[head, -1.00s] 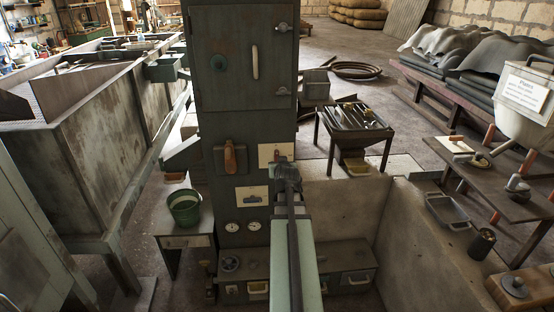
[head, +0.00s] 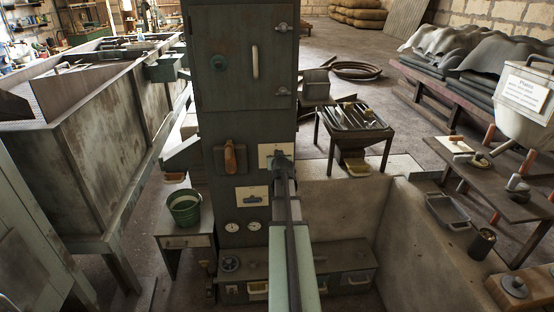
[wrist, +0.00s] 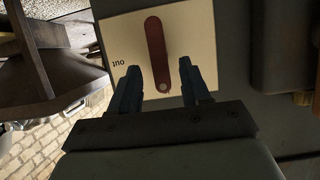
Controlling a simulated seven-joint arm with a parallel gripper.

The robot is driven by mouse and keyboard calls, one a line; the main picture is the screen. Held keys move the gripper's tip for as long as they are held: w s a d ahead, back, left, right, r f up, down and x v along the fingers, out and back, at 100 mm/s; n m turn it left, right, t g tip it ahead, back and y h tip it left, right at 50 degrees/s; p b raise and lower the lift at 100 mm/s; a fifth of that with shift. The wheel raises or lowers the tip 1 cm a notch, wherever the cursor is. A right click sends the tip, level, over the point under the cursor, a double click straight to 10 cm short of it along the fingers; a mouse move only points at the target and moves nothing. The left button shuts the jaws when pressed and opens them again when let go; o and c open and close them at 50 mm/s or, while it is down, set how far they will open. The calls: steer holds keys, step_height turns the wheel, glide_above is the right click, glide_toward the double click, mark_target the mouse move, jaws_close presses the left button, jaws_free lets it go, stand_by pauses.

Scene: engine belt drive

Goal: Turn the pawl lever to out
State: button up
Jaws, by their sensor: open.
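The pawl lever (wrist: 156,50) is a dark red bar on a cream plate (wrist: 128,38), with a round pin at its lower end in the wrist view. The word "out" reads upside down on the plate, left of the lever. My gripper (wrist: 158,72) is open, with one finger on each side of the lever's pin end. I cannot tell whether either finger touches it. In the head view my gripper (head: 281,160) is in front of the cream plate (head: 265,152) on the dark green cabinet and hides the lever.
The cabinet (head: 243,60) has a door above and a wooden-handled lever (head: 230,157) left of the plate. A green bucket (head: 185,207) stands left; a hopper table (head: 352,125) stands right.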

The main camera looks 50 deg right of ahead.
steer(key=shift+x, duration=1.2)
jaws_close()
